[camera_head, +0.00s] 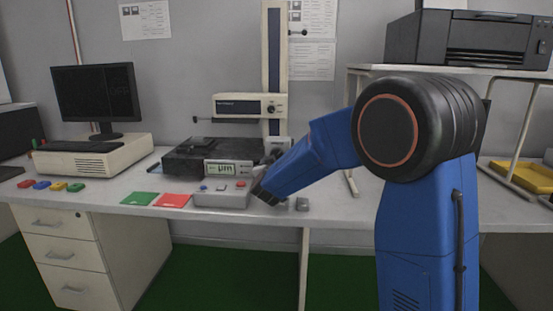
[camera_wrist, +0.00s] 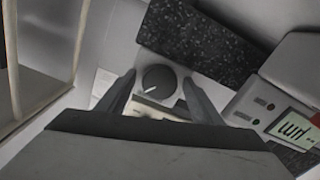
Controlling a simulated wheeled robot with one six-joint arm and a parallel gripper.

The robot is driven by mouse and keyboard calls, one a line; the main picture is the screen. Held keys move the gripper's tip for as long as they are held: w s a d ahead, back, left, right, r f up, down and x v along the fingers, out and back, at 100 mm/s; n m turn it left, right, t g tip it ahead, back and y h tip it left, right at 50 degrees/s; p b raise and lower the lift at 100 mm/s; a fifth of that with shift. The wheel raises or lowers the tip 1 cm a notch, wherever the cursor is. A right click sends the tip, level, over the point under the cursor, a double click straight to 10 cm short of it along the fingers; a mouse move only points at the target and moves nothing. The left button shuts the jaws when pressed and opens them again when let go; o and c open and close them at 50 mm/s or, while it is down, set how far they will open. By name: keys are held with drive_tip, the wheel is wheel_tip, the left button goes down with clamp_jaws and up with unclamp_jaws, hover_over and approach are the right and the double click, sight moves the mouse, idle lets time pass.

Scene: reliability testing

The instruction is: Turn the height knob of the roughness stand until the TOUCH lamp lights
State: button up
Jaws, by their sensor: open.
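The roughness stand has a tall column (camera_head: 275,60), a cream drive unit (camera_head: 240,106) and a dark granite base (camera_head: 185,162). In the wrist view, a dark round knob (camera_wrist: 160,74) with a white pointer line sits beside the speckled granite (camera_wrist: 195,40). The pointer aims to the lower left. My gripper (camera_wrist: 158,77) is open, with one finger on each side of the knob; contact is not clear. In the head view my gripper (camera_head: 263,186) is at the base's right front and hides the knob. I cannot make out the TOUCH lamp; a pale panel below the knob is partly covered.
A display reading µm (camera_head: 221,168) stands before the base. A grey control box (camera_head: 221,195) with coloured buttons is left of my gripper. Green (camera_head: 139,198) and red (camera_head: 173,200) cards lie farther left.

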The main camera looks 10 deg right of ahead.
drive_tip(key=c, duration=1.1)
drive_tip(key=shift+o, duration=0.2)
drive_tip(key=shift+m, duration=0.3)
drive_tip(key=m, duration=0.9)
drive_tip(key=shift+m, duration=0.4)
drive_tip(key=m, duration=0.4)
drive_tip(key=shift+m, duration=0.3)
drive_tip(key=m, duration=0.4)
drive_tip(key=shift+a+m, duration=0.1)
drive_tip(key=shift+m, duration=0.2)
